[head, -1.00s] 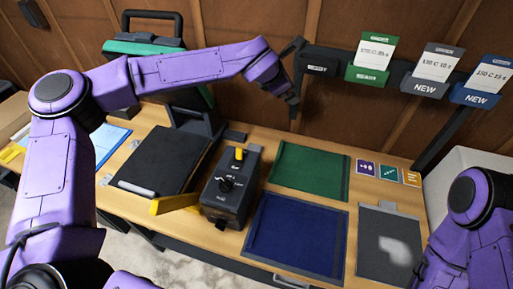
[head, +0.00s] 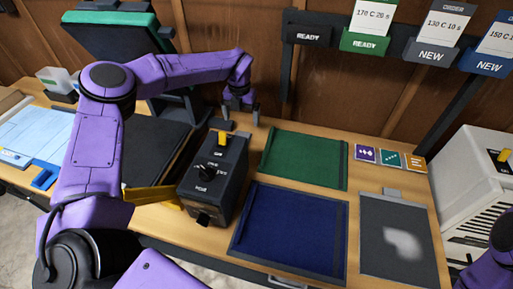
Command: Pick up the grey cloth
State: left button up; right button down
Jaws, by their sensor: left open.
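A dark grey panel (head: 374,238) lies on the right of the workbench. A pale, soft-edged grey patch (head: 403,243) shows on it; I cannot tell whether this is the cloth or a mark.
The black control box (head: 214,178) with a yellow switch stands mid-bench. Green (head: 305,158) and blue (head: 289,232) panels lie right of it. A press with a raised lid (head: 115,45) stands left. A label rack (head: 306,30) hangs behind; a white cabinet (head: 478,185) stands right.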

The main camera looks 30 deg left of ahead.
pick_arm(q)
jog(key=p, duration=0.2)
send_over(241, 134)
jog(key=s+d, duration=0.1)
jog(key=s, duration=0.1)
jog(key=f, duration=0.5)
jog(key=shift+d+f, duration=0.15)
jog(key=shift+d, duration=0.05)
jog(key=f+p, duration=0.1)
jog(key=f, duration=0.1)
jog(key=f+p, duration=0.1)
jog(key=f, duration=0.1)
jog(key=shift+w+a+f, duration=0.1)
jog(key=shift+w+a, duration=0.1)
jog(key=shift+f, duration=0.5)
jog(key=c, duration=1.1)
